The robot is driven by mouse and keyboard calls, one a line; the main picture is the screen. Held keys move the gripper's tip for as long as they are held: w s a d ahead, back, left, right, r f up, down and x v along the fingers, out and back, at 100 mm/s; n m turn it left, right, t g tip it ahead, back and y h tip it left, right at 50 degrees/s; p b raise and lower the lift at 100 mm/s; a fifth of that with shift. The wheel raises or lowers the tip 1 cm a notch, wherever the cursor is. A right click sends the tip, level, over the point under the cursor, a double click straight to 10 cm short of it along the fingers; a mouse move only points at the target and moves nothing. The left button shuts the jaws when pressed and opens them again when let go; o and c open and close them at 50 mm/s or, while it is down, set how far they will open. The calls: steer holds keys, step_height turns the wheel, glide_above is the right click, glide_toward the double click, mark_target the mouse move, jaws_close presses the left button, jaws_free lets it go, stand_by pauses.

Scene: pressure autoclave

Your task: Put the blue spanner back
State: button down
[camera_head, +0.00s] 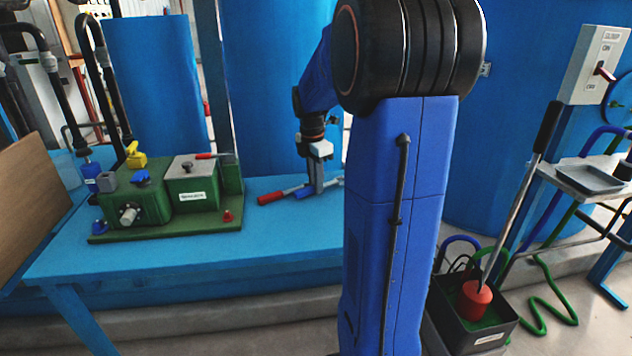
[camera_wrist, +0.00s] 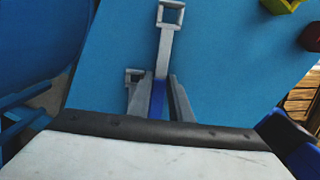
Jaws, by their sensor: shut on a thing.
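The blue spanner (camera_head: 304,193) has a blue handle and a grey shank. In the wrist view its shank (camera_wrist: 163,55) runs away from me to a square head at the top, with the blue part (camera_wrist: 158,97) between my fingers. My gripper (camera_head: 318,187) points down at the blue table and is shut on this spanner; in the wrist view my gripper (camera_wrist: 157,98) hides part of it. The spanner lies at or just above the table; I cannot tell which. A red-handled spanner (camera_head: 271,198) lies beside it, and a second square head (camera_wrist: 134,76) shows left of my fingers.
A green base (camera_head: 160,231) on the blue table (camera_head: 285,247) carries valves and a green block (camera_head: 193,192) with a label. A brown board (camera_head: 30,205) leans at the left. The table front is clear. A black bin (camera_head: 488,335) stands on the floor at right.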

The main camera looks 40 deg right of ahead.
mark_target(312, 187)
steer(key=shift+f, duration=0.45)
steer(key=c, duration=1.5)
jaws_free()
steer(key=shift+c, duration=0.2)
step_height(312, 187, up, 17)
steer(key=a, duration=0.1)
steer(key=s+a+f+m+t, duration=0.1)
steer(key=s+a+f+m, duration=0.1)
steer(key=s+a+m, duration=0.45)
steer(key=s+a+f+m+t, duration=0.15)
steer(key=s+a, duration=0.25)
steer(key=a, duration=0.6)
steer(key=s+a+f+m+t, duration=0.2)
steer(key=s+a+f+m, duration=0.6)
steer(key=s+f, duration=0.3)
steer(key=shift+s+a+y, duration=0.4)
steer(key=shift+s+a, duration=0.2)
steer(key=shift+s, duration=0.05)
